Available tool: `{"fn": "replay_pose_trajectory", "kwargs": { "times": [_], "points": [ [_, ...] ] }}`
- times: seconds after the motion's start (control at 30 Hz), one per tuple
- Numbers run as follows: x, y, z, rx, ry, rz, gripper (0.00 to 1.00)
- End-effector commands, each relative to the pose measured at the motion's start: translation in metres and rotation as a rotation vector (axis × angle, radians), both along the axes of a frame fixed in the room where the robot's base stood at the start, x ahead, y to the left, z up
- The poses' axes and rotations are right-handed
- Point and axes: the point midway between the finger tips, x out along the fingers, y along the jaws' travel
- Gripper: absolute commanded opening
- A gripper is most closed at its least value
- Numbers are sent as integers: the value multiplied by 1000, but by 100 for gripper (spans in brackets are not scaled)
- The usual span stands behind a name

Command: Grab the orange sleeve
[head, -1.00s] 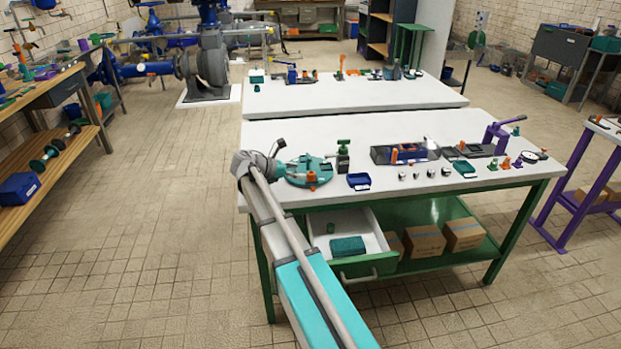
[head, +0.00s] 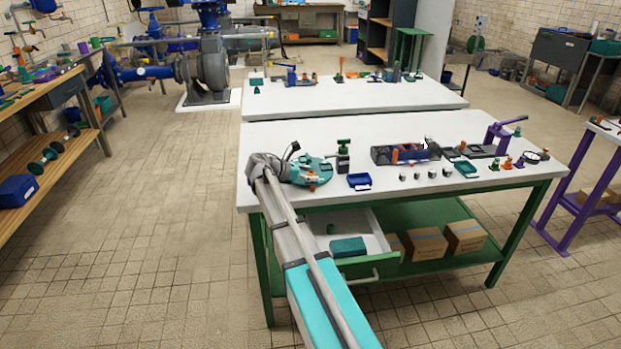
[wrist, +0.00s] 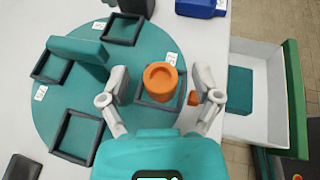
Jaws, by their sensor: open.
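The orange sleeve (wrist: 160,80) stands upright in a dark square frame on the round teal turntable (wrist: 60,112), seen in the wrist view. It has a round hole in its top. My gripper (wrist: 162,94) is open, with one pale finger on the left of the sleeve and one on the right, and a gap shows on each side. In the head view, my arm mostly covers the turntable (head: 318,167) at the left end of the white bench, and my gripper is too hidden there to make out.
Other dark square frames (wrist: 78,136) and a teal block (wrist: 78,52) are on the turntable. A small orange piece (wrist: 193,98) lies beside the right finger. An open drawer (wrist: 258,125) is at the right. A blue tray (head: 359,181) stands on the bench.

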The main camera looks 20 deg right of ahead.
Motion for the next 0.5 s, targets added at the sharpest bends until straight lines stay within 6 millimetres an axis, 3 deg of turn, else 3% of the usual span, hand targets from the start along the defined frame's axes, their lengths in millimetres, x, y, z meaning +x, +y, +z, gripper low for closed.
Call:
{"fn": "replay_pose_trajectory", "kwargs": {
  "times": [0.27, 0.5],
  "points": [
    [0, 0, 0, 0, 0, 0, 80],
    [0, 0, 0, 0, 0, 0, 35]
  ]
}}
